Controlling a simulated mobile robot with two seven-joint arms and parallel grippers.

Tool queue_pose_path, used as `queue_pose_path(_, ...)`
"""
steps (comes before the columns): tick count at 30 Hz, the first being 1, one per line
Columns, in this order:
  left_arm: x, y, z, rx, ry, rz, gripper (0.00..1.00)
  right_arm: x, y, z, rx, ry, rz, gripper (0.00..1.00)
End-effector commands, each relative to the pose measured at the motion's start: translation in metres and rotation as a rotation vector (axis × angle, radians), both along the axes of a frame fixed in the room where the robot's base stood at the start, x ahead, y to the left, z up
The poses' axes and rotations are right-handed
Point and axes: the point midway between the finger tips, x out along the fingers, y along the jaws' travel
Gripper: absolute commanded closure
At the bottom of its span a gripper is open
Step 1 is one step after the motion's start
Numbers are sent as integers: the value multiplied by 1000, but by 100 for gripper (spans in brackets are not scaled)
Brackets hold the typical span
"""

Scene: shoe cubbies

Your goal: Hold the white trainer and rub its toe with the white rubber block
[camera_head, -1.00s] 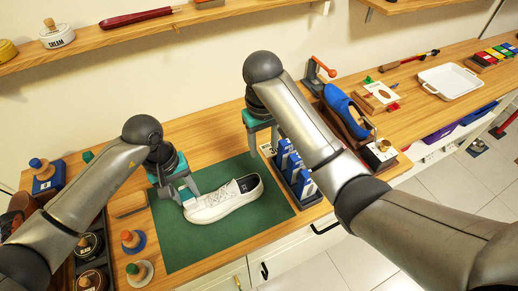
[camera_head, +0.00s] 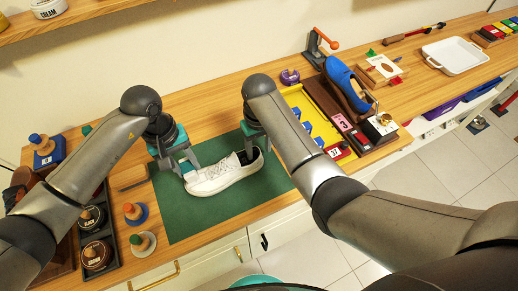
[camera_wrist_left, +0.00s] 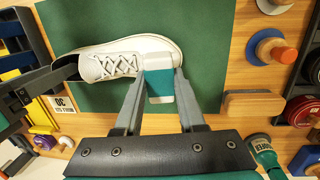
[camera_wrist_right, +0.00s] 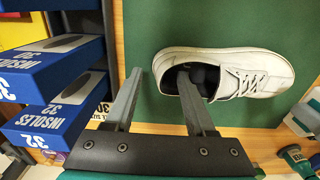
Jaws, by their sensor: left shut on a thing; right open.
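The white trainer (camera_head: 225,176) lies on the green mat (camera_head: 215,220), toe to the left in the head view. It also shows in the right wrist view (camera_wrist_right: 225,70). My left gripper (camera_head: 183,170) is shut on the white rubber block with a teal band (camera_wrist_left: 158,82). The block is at the trainer's toe (camera_wrist_left: 168,48); I cannot tell whether it touches. My right gripper (camera_wrist_right: 158,88) is open at the heel. One finger overlaps the shoe opening and the other is outside the heel. The arm partly hides the heel area in the head view.
Blue insole boxes (camera_wrist_right: 45,70) stand close beside my right gripper. A wooden-backed brush (camera_wrist_left: 253,104) lies beside the mat, near my left gripper. Knobbed daubers (camera_head: 135,213) and polish tins (camera_head: 93,217) are at left. The mat in front of the trainer is clear.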

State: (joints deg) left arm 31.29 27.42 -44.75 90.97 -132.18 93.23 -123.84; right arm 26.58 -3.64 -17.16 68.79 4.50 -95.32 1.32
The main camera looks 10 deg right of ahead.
Motion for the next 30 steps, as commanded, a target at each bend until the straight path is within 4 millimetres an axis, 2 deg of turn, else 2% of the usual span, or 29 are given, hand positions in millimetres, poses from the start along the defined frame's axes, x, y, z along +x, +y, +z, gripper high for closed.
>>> queue_pose_path(6, 0, 0, 0, 0, 0, 0, 100, 0, 0, -12, 1, -2, 1, 45)
queue_pose_path(14, 0, 0, 0, 0, 0, 0, 100, 0, 0, -12, 1, -2, 0, 45)
queue_pose_path(27, 0, 0, 0, 0, 0, 0, 100, 0, 0, -12, 1, -2, 0, 92)
queue_pose_path(30, 0, 0, 0, 0, 0, 0, 100, 0, 0, -12, 1, -2, 0, 100)
